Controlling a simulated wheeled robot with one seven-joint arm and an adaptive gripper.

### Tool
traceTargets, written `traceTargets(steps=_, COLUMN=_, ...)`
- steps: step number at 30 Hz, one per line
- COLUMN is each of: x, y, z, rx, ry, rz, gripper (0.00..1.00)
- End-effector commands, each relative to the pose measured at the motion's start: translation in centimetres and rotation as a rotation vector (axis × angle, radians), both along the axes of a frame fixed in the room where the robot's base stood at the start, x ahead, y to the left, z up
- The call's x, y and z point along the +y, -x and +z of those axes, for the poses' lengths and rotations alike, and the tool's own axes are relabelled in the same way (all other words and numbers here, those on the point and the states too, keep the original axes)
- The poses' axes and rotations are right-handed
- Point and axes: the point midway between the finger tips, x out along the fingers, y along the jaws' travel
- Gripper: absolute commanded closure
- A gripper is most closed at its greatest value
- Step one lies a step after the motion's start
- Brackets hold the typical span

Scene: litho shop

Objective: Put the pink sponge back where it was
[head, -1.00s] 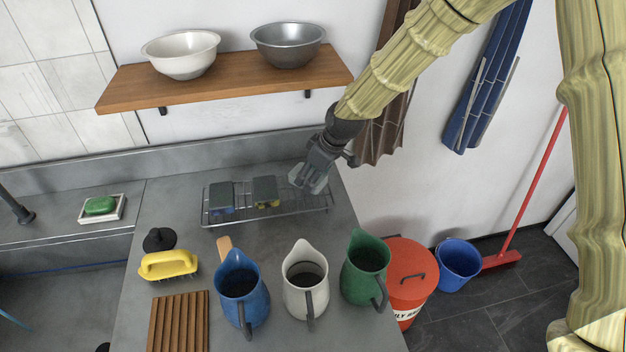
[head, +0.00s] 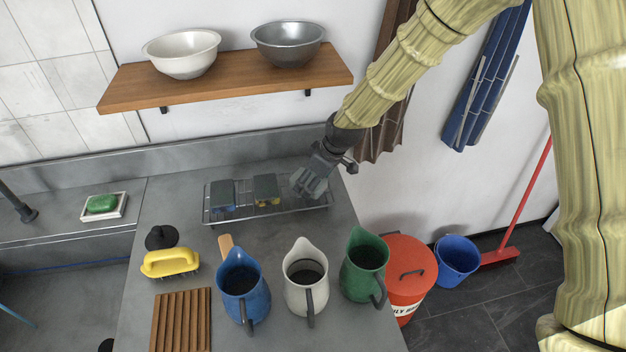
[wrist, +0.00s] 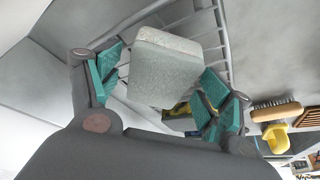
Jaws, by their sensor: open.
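A wire rack (head: 222,217) stands at the back of the grey counter. A blue sponge (head: 222,209) and a yellow sponge (head: 268,201) with dark tops sit in it. My gripper (head: 312,186) is low over the rack's right end, its fingers open. In the wrist view my gripper (wrist: 163,88) has its teal pads on either side of a pale grey-green block (wrist: 163,72), probably the task's sponge. No pink shows on it. Narrow gaps seem to separate it from the pads. Its underside and contact with the rack are hidden. The yellow sponge (wrist: 180,110) shows just beyond it.
Blue (head: 240,290), white (head: 304,292) and green (head: 358,278) jugs stand in front of the rack. A yellow brush (head: 170,262) and wooden slatted board (head: 180,322) lie to the left. A shelf (head: 225,82) with two bowls hangs above.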

Motion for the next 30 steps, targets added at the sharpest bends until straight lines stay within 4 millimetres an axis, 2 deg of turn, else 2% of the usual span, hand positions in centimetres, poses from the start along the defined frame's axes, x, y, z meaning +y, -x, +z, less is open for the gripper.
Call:
traceTargets(steps=5, x=-0.4, y=0.2, z=1.1, rx=-0.001, ry=-0.001, rz=0.000, gripper=0.21)
traceTargets(steps=24, x=-3.2, y=2.0, z=9.2, rx=-0.002, ry=-0.001, rz=0.000, gripper=0.21)
traceTargets(steps=30, x=-3.7, y=2.4, z=10.6, rx=0.000, ry=0.000, rz=0.000, gripper=0.21)
